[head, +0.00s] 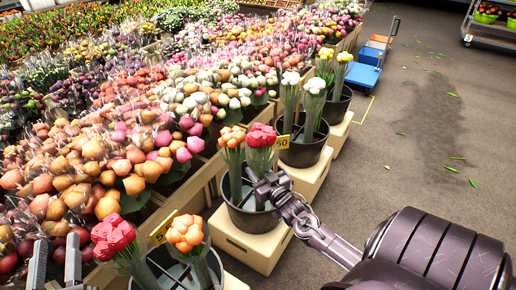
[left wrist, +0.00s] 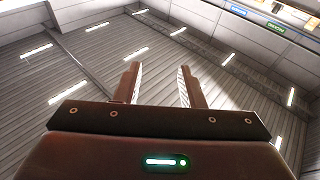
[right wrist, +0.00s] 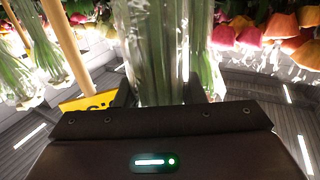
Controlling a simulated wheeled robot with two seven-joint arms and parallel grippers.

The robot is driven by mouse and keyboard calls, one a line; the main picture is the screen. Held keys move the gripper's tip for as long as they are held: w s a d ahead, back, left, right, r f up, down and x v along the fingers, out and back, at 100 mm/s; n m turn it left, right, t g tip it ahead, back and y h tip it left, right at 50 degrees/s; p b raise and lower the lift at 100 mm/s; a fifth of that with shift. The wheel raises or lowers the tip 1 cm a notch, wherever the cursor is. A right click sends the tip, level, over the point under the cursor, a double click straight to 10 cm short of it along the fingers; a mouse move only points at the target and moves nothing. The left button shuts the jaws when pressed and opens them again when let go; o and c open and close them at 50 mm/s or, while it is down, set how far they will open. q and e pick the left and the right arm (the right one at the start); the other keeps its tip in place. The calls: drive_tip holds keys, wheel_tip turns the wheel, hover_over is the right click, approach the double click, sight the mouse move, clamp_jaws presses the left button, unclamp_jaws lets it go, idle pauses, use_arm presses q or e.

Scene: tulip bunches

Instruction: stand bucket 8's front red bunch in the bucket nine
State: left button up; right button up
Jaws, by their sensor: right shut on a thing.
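A red bunch (head: 262,137) stands upright beside an orange bunch (head: 231,138) at the middle dark bucket (head: 252,217). My right gripper (head: 266,186) is shut on the red bunch's stems just above the rim; wrapped green stems (right wrist: 168,60) show between its fingers in the right wrist view. Whether the stem ends touch the bucket floor is hidden. The nearest bucket (head: 165,256) holds another red bunch (head: 113,238) and an orange bunch (head: 185,234). I read no bucket numbers. My left gripper (head: 56,245) is open and empty, low at left.
The buckets stand on pale wooden crates (head: 262,248) along a wooden edge with dense flower displays behind. Yellow tags (head: 283,142) stand by the buckets. Grey floor (head: 420,150) at right is open, with scattered leaves. A blue trolley (head: 364,75) stands farther back.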

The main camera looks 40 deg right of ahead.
use_arm(q)
drive_tip(key=shift+s+a+r+t+h+b, duration=0.15)
drive_tip(key=shift+r+t, duration=0.3)
drive_tip(key=shift+r, duration=0.45)
drive_tip(key=shift+s+a+r+t+h+b, duration=0.1)
drive_tip(key=shift+s+r+t+h, duration=0.25)
drive_tip(key=shift+r, duration=0.55)
drive_tip(key=shift+s+a+r+t+b, duration=0.15)
drive_tip(key=shift+r+t, duration=0.35)
drive_tip(key=shift+r, duration=0.4)
use_arm(e)
drive_tip(key=shift+f, duration=0.5)
use_arm(q)
drive_tip(key=shift+f, duration=0.25)
use_arm(e)
drive_tip(key=shift+f, duration=0.5)
drive_tip(key=o, duration=1.9)
drive_tip(key=shift+f, duration=0.15)
drive_tip(key=shift+o, duration=0.2)
